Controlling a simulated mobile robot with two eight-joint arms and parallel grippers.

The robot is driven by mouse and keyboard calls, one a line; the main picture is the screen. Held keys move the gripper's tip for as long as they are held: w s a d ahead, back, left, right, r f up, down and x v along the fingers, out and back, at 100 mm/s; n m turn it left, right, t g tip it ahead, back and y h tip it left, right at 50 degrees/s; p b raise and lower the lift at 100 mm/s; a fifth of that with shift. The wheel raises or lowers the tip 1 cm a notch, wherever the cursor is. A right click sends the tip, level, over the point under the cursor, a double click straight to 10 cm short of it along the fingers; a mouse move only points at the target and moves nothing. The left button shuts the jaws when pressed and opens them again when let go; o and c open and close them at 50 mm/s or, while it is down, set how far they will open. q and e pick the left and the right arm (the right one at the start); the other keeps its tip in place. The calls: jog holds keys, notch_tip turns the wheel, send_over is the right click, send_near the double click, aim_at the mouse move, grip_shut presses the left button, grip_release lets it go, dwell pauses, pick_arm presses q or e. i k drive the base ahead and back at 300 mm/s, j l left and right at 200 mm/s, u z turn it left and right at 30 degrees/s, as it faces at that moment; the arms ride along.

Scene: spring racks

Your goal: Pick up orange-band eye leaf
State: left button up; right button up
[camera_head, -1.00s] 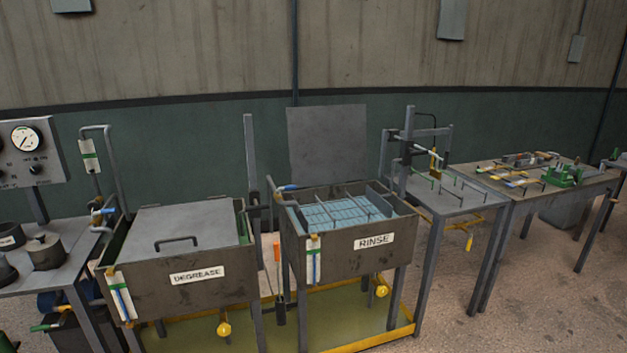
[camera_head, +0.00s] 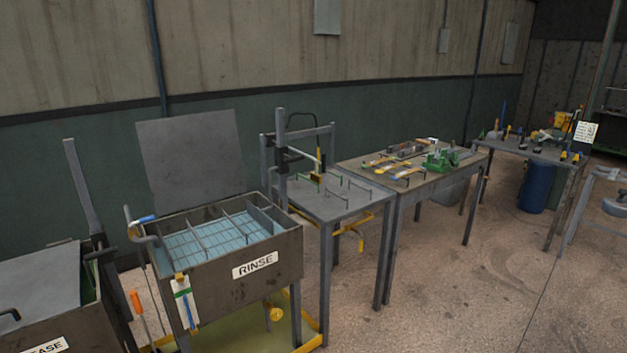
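No leaf with an orange band can be made out for certain at this distance. Several flat pieces with yellow or orange parts (camera_head: 379,161) lie on the left half of a worktable (camera_head: 410,184) right of the centre. They are too small to tell apart. A green fixture (camera_head: 441,159) stands on the same table, to their right. Neither of my grippers is in view.
An open rinse tank (camera_head: 217,271) with blue water stands at the left, beside a degrease tank (camera_head: 40,290). A grey rack table (camera_head: 335,205) adjoins the worktable. A farther bench (camera_head: 535,150), with a blue barrel (camera_head: 536,188) below, stands behind. The floor (camera_head: 470,290) at lower right is clear.

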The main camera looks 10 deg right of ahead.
aim_at(409, 144)
jog(key=i+l+z, duration=0.5)
jog(key=z, duration=0.3)
jog(key=i+z, duration=0.35)
jog(key=i+l, duration=0.1)
jog(key=i, duration=0.8)
jog(key=i+l, duration=0.15)
jog(key=i, duration=0.7)
jog(key=i+l+u, duration=0.1)
jog(key=i+u, duration=0.2)
jog(key=i, duration=0.2)
jog(key=i+l+u, duration=0.3)
jog(key=i, duration=0.15)
